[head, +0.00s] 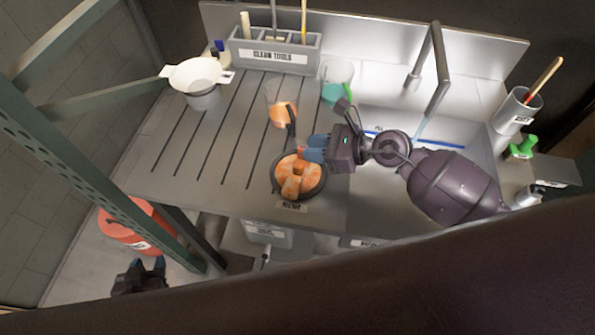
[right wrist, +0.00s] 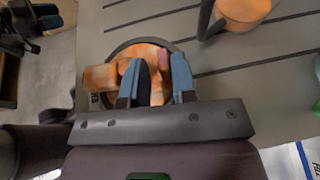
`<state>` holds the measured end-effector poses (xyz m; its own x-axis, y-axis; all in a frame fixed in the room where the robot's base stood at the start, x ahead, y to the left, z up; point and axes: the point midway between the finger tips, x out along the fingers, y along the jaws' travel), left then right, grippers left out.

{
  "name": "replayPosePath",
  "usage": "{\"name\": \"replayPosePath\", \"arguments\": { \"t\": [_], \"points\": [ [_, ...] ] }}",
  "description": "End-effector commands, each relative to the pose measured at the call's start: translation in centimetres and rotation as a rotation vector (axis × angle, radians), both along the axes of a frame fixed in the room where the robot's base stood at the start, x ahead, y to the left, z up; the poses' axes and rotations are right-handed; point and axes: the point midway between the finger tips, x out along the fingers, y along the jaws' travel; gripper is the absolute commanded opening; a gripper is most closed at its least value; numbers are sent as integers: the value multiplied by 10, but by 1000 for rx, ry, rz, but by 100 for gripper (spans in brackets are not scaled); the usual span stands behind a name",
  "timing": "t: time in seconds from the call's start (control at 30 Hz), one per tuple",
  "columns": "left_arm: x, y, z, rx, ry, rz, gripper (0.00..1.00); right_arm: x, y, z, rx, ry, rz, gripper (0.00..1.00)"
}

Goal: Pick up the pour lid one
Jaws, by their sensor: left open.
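Several orange-stained pieces (head: 297,180) lie in a dark round dish (head: 276,193) near the front edge of the counter. I take the pour lids to be among them, but cannot tell which is one. The pieces (right wrist: 100,76) also show in the right wrist view. My right gripper (head: 305,149) is at the dish's upper right side. Its blue fingers (right wrist: 163,75) are apart over the pieces, with a small pinkish part between them; I see no piece gripped. My left gripper (head: 145,264) is open and empty, low at the left, away from the counter.
A clear beaker with orange liquid (head: 284,113) stands just behind the dish. A green-tinted beaker (head: 336,80) is farther back. A white strainer (head: 197,74) sits at left, a tool holder (head: 275,57) at the back. The sink (head: 468,140) and faucet are at right. Ribbed counter left of the dish is clear.

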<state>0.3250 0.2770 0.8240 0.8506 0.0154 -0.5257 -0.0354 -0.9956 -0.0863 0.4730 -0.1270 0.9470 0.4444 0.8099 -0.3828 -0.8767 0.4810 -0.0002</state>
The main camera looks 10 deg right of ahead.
Motion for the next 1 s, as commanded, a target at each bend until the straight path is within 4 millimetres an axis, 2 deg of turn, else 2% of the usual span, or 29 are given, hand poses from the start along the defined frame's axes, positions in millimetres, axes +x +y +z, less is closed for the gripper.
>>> {"name": "replayPosePath", "arguments": {
  "t": [0.3, 0.63, 0.67, 0.8, 0.83, 1.0],
  "points": [
    [4, -1, 9, -1, -12, -2, 43, 20, 32, -16, 2, 0, 0, 26],
    [5, -1, 9, -1, -14, -2, 43, 23, 37, -19, 0, 0, 0, 26],
    [5, -1, 9, -1, -14, -2, 43, 23, 37, -19, 0, 0, 0, 24],
    [5, -1, 9, -1, -14, -2, 43, 23, 37, -19, 0, 0, 0, 3],
    [5, -1, 9, -1, -13, -2, 43, 23, 37, -19, 0, 0, 0, 0],
    [2, -1, 8, 0, -9, -1, 43, 23, 37, -19, 1, 0, 0, 0]
  ]
}}
